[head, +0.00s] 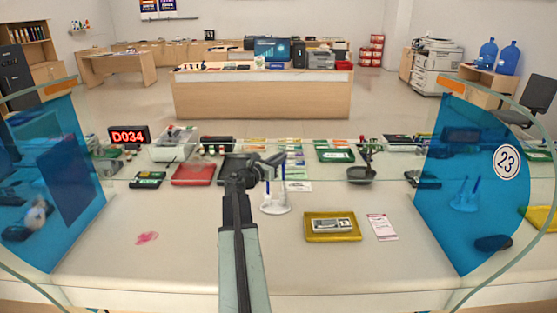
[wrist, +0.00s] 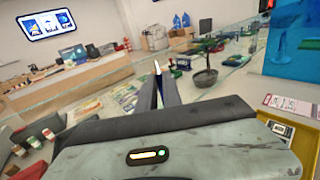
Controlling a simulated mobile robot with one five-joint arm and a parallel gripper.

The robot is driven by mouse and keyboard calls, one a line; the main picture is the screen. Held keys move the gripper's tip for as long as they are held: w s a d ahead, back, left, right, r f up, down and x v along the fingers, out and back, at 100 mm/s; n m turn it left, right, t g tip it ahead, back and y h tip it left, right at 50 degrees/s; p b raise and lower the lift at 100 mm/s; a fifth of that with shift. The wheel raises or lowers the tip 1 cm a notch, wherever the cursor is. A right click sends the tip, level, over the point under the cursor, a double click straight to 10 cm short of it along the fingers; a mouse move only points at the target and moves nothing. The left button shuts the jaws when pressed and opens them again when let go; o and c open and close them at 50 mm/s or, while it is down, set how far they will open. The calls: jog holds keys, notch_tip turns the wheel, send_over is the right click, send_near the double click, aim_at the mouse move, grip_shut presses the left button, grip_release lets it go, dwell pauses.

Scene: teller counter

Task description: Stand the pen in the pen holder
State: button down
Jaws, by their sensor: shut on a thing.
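The white pen holder (head: 276,208) stands upright on the counter just right of my arm in the head view. Thin blue uprights rise from it; I cannot tell which of them are pens standing in it. My gripper (head: 274,160) is above and slightly behind the holder in that picture. In the wrist view my gripper (wrist: 158,88) has its fingers together on a slim pale piece (wrist: 157,67), which looks like the pen's end. Most of the pen is hidden by the fingers. I cannot tell whether the pen touches the holder.
A yellow tray (head: 309,238) with a grey device lies right of the holder, beside a leaflet (head: 382,227). A potted plant (head: 362,173) and a red tray (head: 193,175) stand farther back. Blue side panels (head: 470,225) flank the counter. The front left is mostly clear.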

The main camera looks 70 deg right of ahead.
notch_tip(320, 180, down, 10)
jog(key=b, duration=0.9)
jog(key=shift+r, duration=0.1)
jog(key=c, duration=1.4)
grip_release()
jog(key=shift+c, duration=0.2)
jog(key=shift+a, duration=0.1)
send_near(283, 177)
jog(key=shift+w, duration=0.1)
